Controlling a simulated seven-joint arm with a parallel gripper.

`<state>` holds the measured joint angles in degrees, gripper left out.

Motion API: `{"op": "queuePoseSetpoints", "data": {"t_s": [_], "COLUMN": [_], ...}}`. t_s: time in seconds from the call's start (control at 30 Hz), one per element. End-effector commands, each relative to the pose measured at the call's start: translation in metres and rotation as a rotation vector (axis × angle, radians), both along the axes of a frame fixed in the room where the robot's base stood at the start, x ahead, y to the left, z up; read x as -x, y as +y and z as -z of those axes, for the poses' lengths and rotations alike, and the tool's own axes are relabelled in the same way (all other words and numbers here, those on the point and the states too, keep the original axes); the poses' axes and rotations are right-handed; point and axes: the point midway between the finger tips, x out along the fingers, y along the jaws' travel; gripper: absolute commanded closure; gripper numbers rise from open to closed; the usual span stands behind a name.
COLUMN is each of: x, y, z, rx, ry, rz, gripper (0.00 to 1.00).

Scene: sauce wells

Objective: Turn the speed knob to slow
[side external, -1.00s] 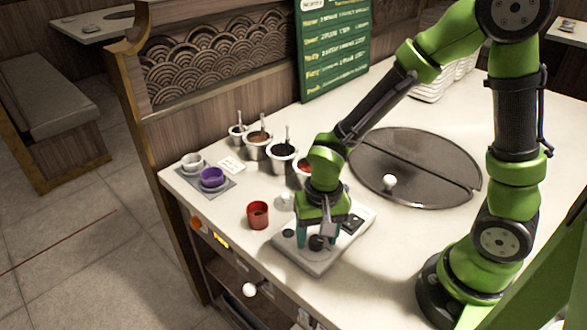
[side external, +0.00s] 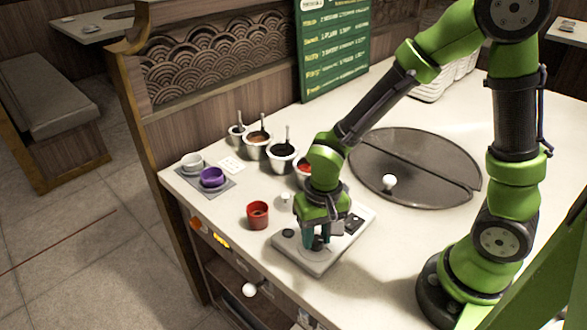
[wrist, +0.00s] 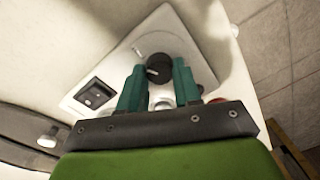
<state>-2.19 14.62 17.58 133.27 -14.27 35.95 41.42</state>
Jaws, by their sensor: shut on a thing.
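A pale grey control panel (side external: 315,262) lies flat near the front edge of the counter. My gripper (side external: 317,243) points down at it, its teal fingers low over the panel. In the wrist view the gripper (wrist: 160,78) has a finger on each side of a round black knob (wrist: 158,66) and is shut on it. A faint curved mark shows on the panel beside the knob. The knob's pointer and any speed lettering cannot be read. The side view mostly hides this knob behind the fingers.
A black rocker switch (wrist: 96,95) is on the panel. A red cup (side external: 257,215) stands left of it, with a small white piece (side external: 285,198) behind. Sauce pots (side external: 283,157) with ladles stand farther back. A round dark plate (side external: 415,165) is set in the counter.

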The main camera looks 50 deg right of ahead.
Motion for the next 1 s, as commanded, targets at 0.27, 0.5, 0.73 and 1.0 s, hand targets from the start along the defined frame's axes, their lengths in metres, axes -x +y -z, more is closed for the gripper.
{"op": "queuePoseSetpoints", "data": {"t_s": [0.27, 0.5, 0.73, 1.0], "x": [-0.0004, -0.0010, -0.0011, -0.0013], "y": [0.0001, 0.0004, 0.0008, 0.0014], "z": [-0.0007, -0.0008, -0.0010, -0.0009], "rx": [0.000, 0.000, 0.000, 0.000], "ry": [0.001, 0.000, 0.001, 0.001], "rz": [-0.243, -0.472, -0.688, -0.898], "gripper": [0.98, 0.98, 0.97, 0.98]}}
